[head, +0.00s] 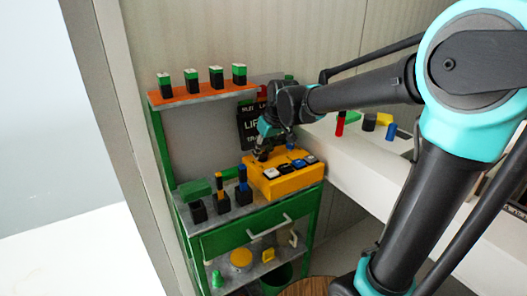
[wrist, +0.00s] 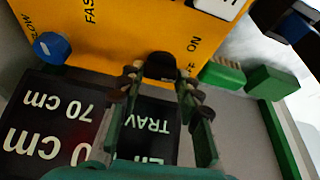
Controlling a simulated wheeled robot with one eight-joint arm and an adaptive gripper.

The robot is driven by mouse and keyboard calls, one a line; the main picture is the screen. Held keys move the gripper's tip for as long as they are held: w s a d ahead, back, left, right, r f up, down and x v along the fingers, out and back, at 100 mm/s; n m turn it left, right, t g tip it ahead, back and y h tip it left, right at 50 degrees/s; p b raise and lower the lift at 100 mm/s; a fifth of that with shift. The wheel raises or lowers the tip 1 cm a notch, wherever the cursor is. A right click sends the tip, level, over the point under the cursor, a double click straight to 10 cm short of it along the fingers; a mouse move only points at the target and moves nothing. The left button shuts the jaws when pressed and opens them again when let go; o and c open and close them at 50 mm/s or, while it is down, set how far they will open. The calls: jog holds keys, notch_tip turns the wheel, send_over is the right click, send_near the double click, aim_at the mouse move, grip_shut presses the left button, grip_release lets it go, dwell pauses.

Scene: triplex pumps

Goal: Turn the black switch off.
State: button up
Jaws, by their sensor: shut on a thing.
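A yellow control box (head: 290,185) stands on the grey top of a green bench. In the wrist view the box's yellow face (wrist: 120,40) fills the upper part. The black switch (wrist: 160,64) sits near the edge of that face, beside the printed word ON and another partly covered label. My gripper (wrist: 160,82) has one finger on each side of the switch and is shut on it. In the head view my gripper (head: 263,152) is at the back left of the box, and the switch cannot be made out there.
A blue knob (wrist: 51,46) sits between SLOW and FAST marks. A dark display panel (head: 250,128) stands behind the box. Black holders (head: 221,203) stand left of it. An orange shelf (head: 190,97) carries several green-topped blocks. A white counter (head: 365,165) lies to the right.

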jog(key=shift+m, duration=0.6)
jog(key=o, duration=0.9)
jog(key=v, duration=1.2)
jog(key=shift+s+a, duration=0.2)
